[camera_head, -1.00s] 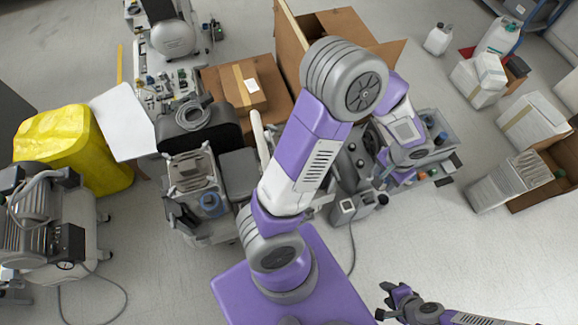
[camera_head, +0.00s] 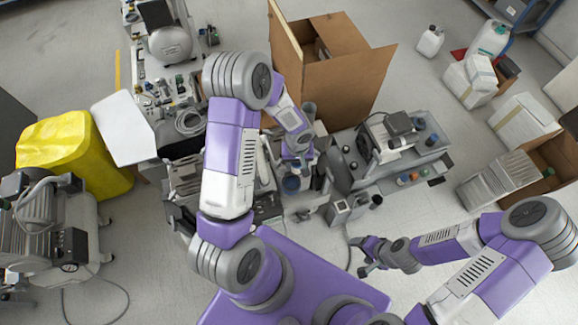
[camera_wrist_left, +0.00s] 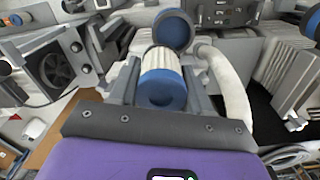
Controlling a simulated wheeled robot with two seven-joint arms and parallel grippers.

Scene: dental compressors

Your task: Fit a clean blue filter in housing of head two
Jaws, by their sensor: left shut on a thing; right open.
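My left gripper (camera_wrist_left: 162,76) is shut on a filter (camera_wrist_left: 162,62) with white pleats and a blue end cap. In the left wrist view a round blue-faced part with a dark rim (camera_wrist_left: 172,30) lies just beyond the filter; it looks like a filter housing. I cannot tell whether the two touch. In the head view my left wrist is over the middle compressor, and the fingertips are mostly hidden. A blue round part (camera_head: 291,184) shows just below the wrist there. My right gripper (camera_head: 366,258) is open and empty above the floor, right of my base.
A grey bench (camera_head: 352,181) with small blue and orange parts stands right of the middle compressor. An open cardboard box (camera_head: 345,85) stands behind. Bare floor lies at front right.

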